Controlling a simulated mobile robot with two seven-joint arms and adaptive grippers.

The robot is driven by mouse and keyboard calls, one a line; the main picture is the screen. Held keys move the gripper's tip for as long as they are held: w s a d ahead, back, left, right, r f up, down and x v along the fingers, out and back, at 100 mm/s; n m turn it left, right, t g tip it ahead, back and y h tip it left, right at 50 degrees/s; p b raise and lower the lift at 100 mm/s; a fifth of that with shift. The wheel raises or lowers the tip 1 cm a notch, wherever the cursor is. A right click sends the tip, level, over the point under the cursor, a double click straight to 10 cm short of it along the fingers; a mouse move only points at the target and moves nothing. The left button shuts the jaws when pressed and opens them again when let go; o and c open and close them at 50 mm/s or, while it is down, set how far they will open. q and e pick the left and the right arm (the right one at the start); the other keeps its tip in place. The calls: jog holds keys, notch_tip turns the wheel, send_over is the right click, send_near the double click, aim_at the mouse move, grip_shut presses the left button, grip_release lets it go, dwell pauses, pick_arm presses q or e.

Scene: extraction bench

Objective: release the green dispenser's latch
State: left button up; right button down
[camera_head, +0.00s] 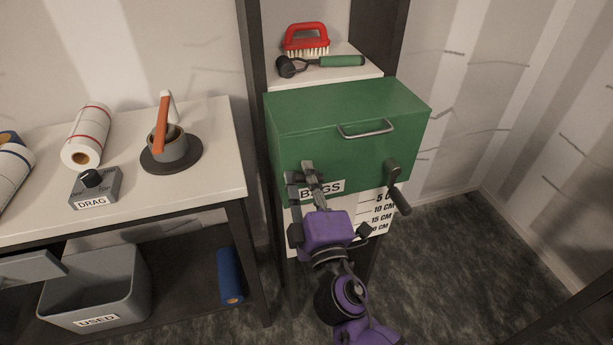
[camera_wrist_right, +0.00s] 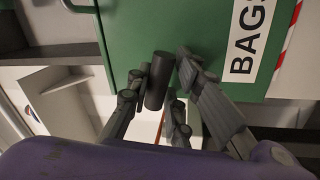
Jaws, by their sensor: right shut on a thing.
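The green dispenser (camera_head: 330,125) is a box with a closed lid, a metal handle (camera_head: 366,129) on the lid and a BAGS label (camera_head: 328,188) on its front. The label also shows sideways in the right wrist view (camera_wrist_right: 246,40). My right gripper (camera_head: 306,182) is at the left part of the dispenser's front, beside the label. In the right wrist view it is shut on a dark cylindrical grip (camera_wrist_right: 157,82), which looks like the latch. The fingers hide this grip in the head view. My left gripper is not in view.
A dark lever (camera_head: 397,188) hangs at the front's right side. A white bench (camera_head: 215,135) with rolls, a cup and a DRAG box (camera_head: 95,188) stands left. A grey USED bin (camera_head: 97,290) is below.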

jog(key=shift+r+n+y, duration=0.15)
jog(key=shift+n+y, duration=0.15)
jog(key=shift+n, duration=0.55)
jog(key=shift+r+n+y, duration=0.15)
jog(key=shift+n+y, duration=0.15)
jog(key=shift+n, duration=0.55)
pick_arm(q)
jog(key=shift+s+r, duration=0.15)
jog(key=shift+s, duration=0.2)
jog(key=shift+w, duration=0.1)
pick_arm(e)
jog(key=shift+n, duration=0.3)
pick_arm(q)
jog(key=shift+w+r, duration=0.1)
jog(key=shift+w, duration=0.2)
pick_arm(e)
jog(key=shift+a, duration=0.1)
jog(key=c, duration=1.6)
grip_release()
jog(key=shift+f, duration=0.1)
jog(key=shift+c, duration=0.2)
jog(key=shift+f, duration=0.2)
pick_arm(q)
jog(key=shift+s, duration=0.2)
pick_arm(e)
jog(key=v, duration=1.2)
jog(key=shift+r, duration=0.25)
jog(key=shift+s, duration=0.1)
